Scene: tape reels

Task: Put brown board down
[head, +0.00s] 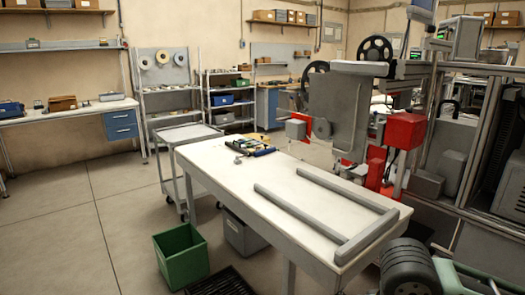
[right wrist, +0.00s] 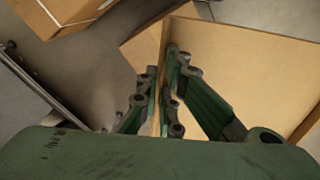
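The brown board (right wrist: 250,60) shows in the right wrist view as a broad flat tan face on the right, with a thin edge running down between my fingers. My right gripper (right wrist: 162,100) has its green and dark fingers close on both sides of that thin edge and appears shut on it. The fingers hide part of the board. In the head view only my green and dark right arm (head: 410,268) shows at the bottom right; the board does not show there. My left gripper is in neither view.
A white table (head: 240,180) carries a grey U-shaped rail frame (head: 345,249) and small tools. A green bin (head: 181,258) stands on the floor left of it. Machinery with red boxes (head: 405,131) is on the right. A cardboard box (right wrist: 65,12) shows at the wrist view's top left.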

